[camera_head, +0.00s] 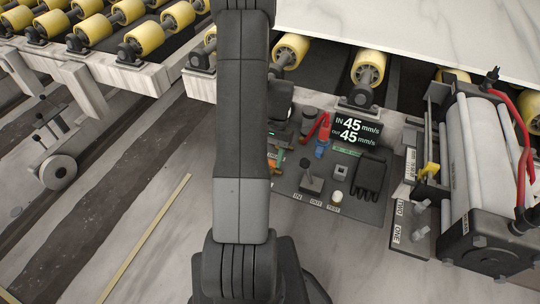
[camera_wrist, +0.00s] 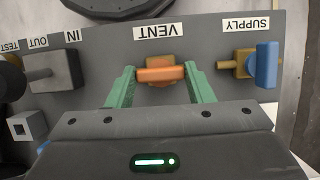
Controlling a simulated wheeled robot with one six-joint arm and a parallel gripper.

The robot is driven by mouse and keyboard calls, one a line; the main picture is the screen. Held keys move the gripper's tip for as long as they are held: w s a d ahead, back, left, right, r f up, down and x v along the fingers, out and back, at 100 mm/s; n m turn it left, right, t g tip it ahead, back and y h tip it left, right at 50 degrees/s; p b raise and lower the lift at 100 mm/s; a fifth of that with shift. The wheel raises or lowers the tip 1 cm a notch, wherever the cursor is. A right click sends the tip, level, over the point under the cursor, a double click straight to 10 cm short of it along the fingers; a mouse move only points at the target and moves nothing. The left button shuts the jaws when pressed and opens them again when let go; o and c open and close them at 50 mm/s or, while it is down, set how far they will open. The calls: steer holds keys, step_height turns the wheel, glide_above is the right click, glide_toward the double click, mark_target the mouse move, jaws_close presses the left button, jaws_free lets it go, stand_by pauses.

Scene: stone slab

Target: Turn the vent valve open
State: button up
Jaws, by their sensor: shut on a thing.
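The vent valve's orange handle (camera_wrist: 161,74) sits below the VENT label in the wrist view, lying crosswise in the picture. My gripper (camera_wrist: 159,73) has its two green fingers on either side of the handle and is shut on it. The valve body behind the handle is partly hidden. In the head view, my arm covers much of the panel's left side, and the vent valve cannot be made out clearly there.
The supply valve with its blue handle (camera_wrist: 267,65) is close on the right in the wrist view. A grey lever (camera_wrist: 54,72) is on the left. In the head view, the control panel (camera_head: 365,210) has a speed display (camera_head: 358,131). A roller unit (camera_head: 485,150) stands right.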

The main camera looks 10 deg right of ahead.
steer(key=o, duration=1)
steer(key=p+v, duration=0.2)
steer(key=v, duration=1.1)
steer(key=shift+w+r, duration=0.15)
steer(key=shift+r, duration=0.25)
steer(key=b+x, duration=0.2)
steer(key=x, duration=1.2)
steer(key=shift+d, duration=0.1)
steer(key=shift+r, duration=0.15)
